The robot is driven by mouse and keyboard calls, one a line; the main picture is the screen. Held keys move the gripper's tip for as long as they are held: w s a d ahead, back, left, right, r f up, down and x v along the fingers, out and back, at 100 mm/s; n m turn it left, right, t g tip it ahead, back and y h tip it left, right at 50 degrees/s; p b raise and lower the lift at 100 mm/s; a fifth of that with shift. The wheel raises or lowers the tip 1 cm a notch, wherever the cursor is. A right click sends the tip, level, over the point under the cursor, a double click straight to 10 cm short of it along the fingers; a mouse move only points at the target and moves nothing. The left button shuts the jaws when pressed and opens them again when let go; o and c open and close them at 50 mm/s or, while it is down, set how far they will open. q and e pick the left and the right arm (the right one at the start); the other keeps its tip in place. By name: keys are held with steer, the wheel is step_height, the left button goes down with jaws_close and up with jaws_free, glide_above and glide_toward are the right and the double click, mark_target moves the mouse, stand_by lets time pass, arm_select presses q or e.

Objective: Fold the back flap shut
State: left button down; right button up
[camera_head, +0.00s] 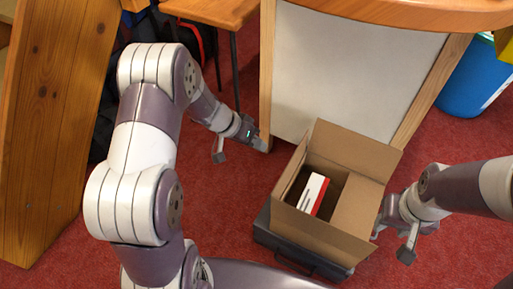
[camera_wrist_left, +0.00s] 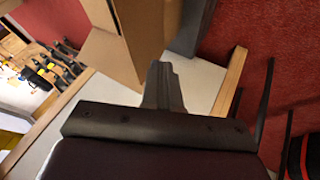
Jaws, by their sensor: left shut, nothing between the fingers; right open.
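An open cardboard box (camera_head: 320,238) stands in the middle of the head view. Its back flap (camera_head: 355,148) is up and leans away from the opening. Inside lies a white and red packet (camera_head: 313,193). My left gripper (camera_head: 264,146) is shut and empty, to the left of the back flap and apart from it. In the left wrist view its fingers (camera_wrist_left: 163,85) are together, with cardboard (camera_wrist_left: 148,28) beyond them. My right gripper (camera_head: 377,234) is open at the box's right side; whether it touches the box I cannot tell.
The box rests on a dark grey case (camera_head: 268,236) on red carpet (camera_head: 225,215). Behind it stands a desk with a white panel (camera_head: 350,75) and wooden legs. A blue bin (camera_head: 478,78) is at the back right, and a wooden board (camera_head: 48,120) at the left.

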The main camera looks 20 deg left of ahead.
mark_target(290, 170)
arm_select(q)
steer(key=d+f+b, duration=0.3)
steer(key=d+f, duration=0.1)
steer(key=d, duration=0.2)
steer(key=shift+w+d, duration=0.4)
arm_select(e)
step_height(290, 170, down, 4)
steer(key=shift+r, duration=0.1)
arm_select(q)
steer(key=shift+d, duration=0.1)
